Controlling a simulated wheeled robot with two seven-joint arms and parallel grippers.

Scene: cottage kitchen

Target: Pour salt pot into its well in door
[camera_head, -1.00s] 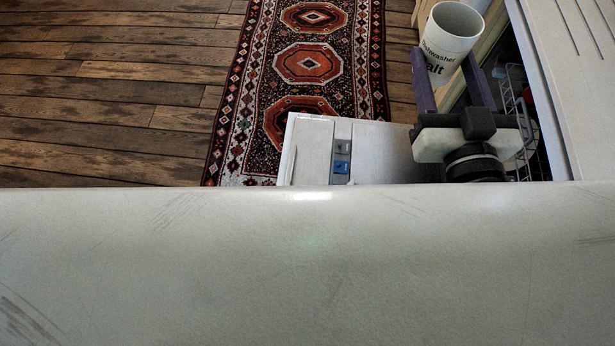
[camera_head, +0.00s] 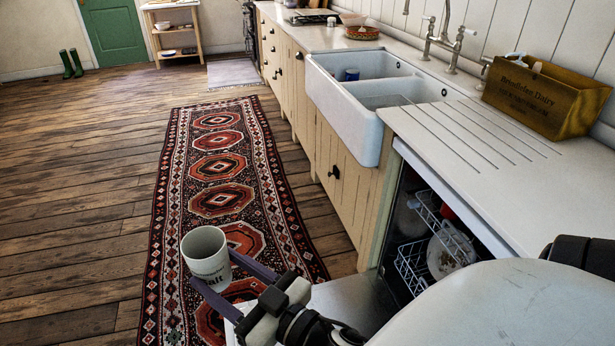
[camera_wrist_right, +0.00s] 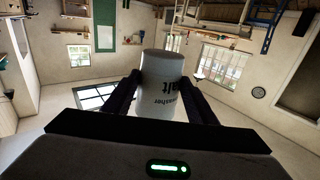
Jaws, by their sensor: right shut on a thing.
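My right gripper (camera_head: 212,268) is shut on the salt pot (camera_head: 206,253), a white cylinder with dark lettering and an open top. In the head view the pot is roughly upright, held in the air with the rug behind it. In the right wrist view the pot (camera_wrist_right: 161,88) sits between the two dark fingers. The open dishwasher door (camera_head: 352,299) lies low, partly behind my right gripper and my own body. Its well is hidden now. My left gripper is not in view.
The dishwasher opening (camera_head: 412,250) shows a wire rack with dishes. Above it is the worktop (camera_head: 500,160) with a wooden box (camera_head: 545,98); a white sink (camera_head: 350,115) is farther along. The patterned rug (camera_head: 215,165) and open floor lie to the left.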

